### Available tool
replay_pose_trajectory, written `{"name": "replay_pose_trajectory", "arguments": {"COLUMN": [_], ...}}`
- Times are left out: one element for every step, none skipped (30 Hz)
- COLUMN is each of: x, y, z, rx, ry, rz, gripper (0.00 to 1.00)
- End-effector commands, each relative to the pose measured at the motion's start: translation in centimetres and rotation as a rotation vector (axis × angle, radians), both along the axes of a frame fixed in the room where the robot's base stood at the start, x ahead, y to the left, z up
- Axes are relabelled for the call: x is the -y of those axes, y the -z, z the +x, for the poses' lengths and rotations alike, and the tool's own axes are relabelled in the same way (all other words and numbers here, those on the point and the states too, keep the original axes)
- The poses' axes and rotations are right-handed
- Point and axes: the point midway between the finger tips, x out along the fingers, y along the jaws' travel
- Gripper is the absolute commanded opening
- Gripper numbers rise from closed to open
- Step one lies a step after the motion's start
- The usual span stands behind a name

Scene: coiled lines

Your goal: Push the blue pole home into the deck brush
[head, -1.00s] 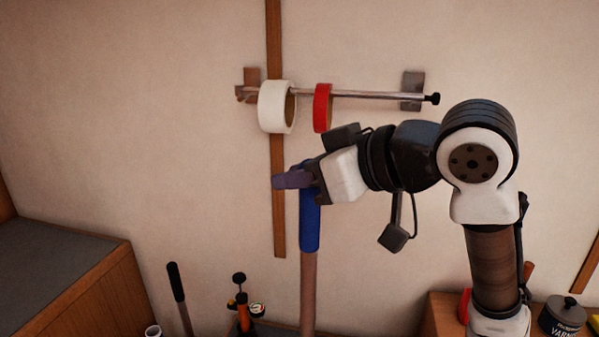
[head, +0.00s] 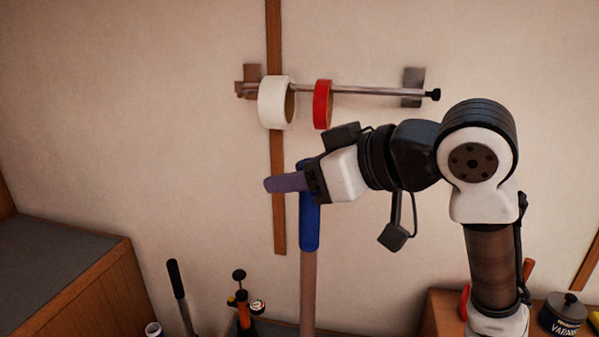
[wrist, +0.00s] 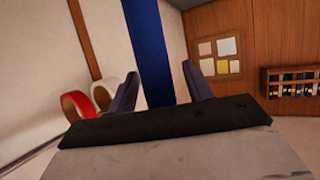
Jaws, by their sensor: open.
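The blue pole (head: 309,228) stands upright in the middle of the head view, blue at its upper part and brownish below. Its lower end runs out of the frame, and I do not see the deck brush. My gripper (head: 286,182) is at the top of the pole, pointing left. In the wrist view the blue pole (wrist: 150,50) rises between the two purple fingers of my gripper (wrist: 165,88). The fingers are apart, with a gap on each side of the pole.
A rail on the wall carries a white tape roll (head: 275,102) and a red tape roll (head: 322,104), above my gripper. A wooden bench (head: 85,280) stands at left. A black-handled tool (head: 177,285), an orange pump (head: 243,312) and a varnish tin (head: 562,315) are low down.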

Motion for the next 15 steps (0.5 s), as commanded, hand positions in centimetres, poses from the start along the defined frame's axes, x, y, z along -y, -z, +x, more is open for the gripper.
{"name": "replay_pose_trajectory", "arguments": {"x": [0.0, 0.0, 0.1, 0.2, 0.4, 0.7, 1.0, 1.3, 1.9, 2.3, 2.8, 3.6, 4.1, 4.7, 5.4], "y": [0.0, 0.0, 0.0, -0.1, -0.1, -0.3, -0.4, -0.5, -0.8, -1.0, -1.2, -1.6, -1.8, -2.1, -2.5], "z": [0.0, 0.0, -0.1, -0.1, -0.2, -0.4, -0.6, -0.8, -1.2, -1.5, -1.8, -2.3, -2.7, -3.1, -3.6], "rx": [-0.001, -0.001, 0.0, 0.0, 0.0, 0.0, 0.0, 0.001, 0.002, 0.002, 0.002, 0.002, 0.002, 0.002, 0.002], "ry": [0.0, 0.0, 0.0, 0.001, 0.001, 0.002, 0.002, 0.002, 0.003, 0.002, 0.003, 0.003, 0.003, 0.003, 0.004], "rz": [-0.001, -0.001, 0.0, 0.0, 0.0, 0.001, 0.0, 0.0, 0.0, 0.001, 0.001, 0.0, 0.001, 0.001, 0.001], "gripper": [0.51, 0.51, 0.51, 0.51, 0.51, 0.51, 0.51, 0.51, 0.51, 0.51, 0.51, 0.51, 0.51, 0.51, 0.51]}}
